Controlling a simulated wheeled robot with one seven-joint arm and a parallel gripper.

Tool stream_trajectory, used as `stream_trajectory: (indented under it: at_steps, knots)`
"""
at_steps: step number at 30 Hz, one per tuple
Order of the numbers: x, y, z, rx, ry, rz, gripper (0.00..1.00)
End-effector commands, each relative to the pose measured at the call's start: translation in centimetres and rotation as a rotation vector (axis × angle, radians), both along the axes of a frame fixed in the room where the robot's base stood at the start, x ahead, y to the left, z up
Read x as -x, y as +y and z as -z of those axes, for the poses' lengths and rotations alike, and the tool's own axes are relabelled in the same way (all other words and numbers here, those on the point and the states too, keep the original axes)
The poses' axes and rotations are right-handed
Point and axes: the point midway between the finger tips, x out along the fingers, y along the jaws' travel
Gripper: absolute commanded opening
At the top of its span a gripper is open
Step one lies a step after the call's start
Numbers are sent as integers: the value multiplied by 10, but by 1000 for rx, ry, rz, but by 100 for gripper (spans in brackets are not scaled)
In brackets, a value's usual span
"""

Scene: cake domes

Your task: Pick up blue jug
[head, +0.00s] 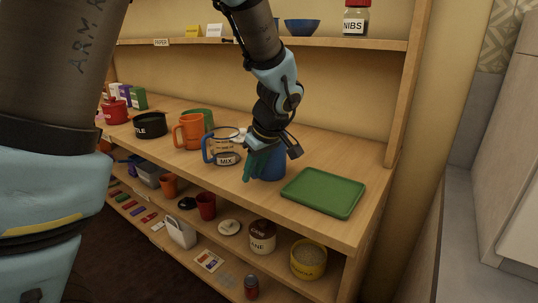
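A blue jug (274,167) stands on the wooden counter, just left of the green tray (323,193). My gripper (273,148) is at the top of the jug, reaching down from above, and hides its rim and much of its upper part. A teal shape (254,166) overlaps the jug's left side; I cannot tell if it is a separate thing. The fingertips are too small and covered to show whether they are open or shut, or touch the jug. A clear jug with blue trim (222,145), labelled MIX, stands left of the blue jug.
Orange jug (189,131), black pot (150,125) and red pot (115,112) stand farther left on the counter. An upper shelf (345,43) holds a blue bowl (301,27) and a NIBS jar (356,19). A lower shelf holds a yellow tub (308,262) and several containers.

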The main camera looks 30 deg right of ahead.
Motion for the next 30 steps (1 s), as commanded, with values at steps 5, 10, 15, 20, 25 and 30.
stream_trajectory:
  at_steps: [5, 10, 15, 20, 25, 30]
  knots:
    - [-4, 2, 12, -1, 0, 1, 31]
    - [-4, 2, 12, 0, 0, 1, 31]
    - [-4, 2, 12, 0, 0, 1, 15]
    - [-4, 2, 12, 0, 0, 1, 0]
    - [-4, 1, 12, 0, 1, 1, 0]
    - [-4, 1, 12, 0, 0, 1, 0]
